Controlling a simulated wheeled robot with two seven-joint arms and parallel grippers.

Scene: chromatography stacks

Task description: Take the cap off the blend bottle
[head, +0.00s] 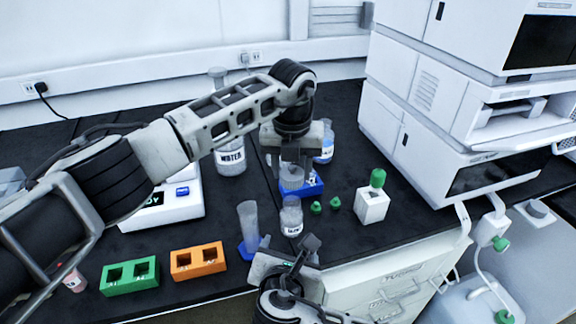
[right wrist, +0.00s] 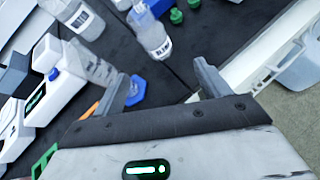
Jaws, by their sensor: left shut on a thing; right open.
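The bottle that I take for the blend bottle (head: 291,217) stands upright on the black bench, clear with a white label too small to read surely. It also shows in the right wrist view (right wrist: 155,38). My left gripper (head: 292,168) points down behind and above it, shut on a translucent grey piece (head: 292,180); I cannot tell whether this is the bottle's cap. My right gripper (head: 288,250) is open and empty at the bench's front edge, just in front of the bottle. Its two fingers (right wrist: 163,76) stand apart below the bottle in the wrist view.
A graduated cylinder (head: 248,222) on a blue base stands left of the bottle.

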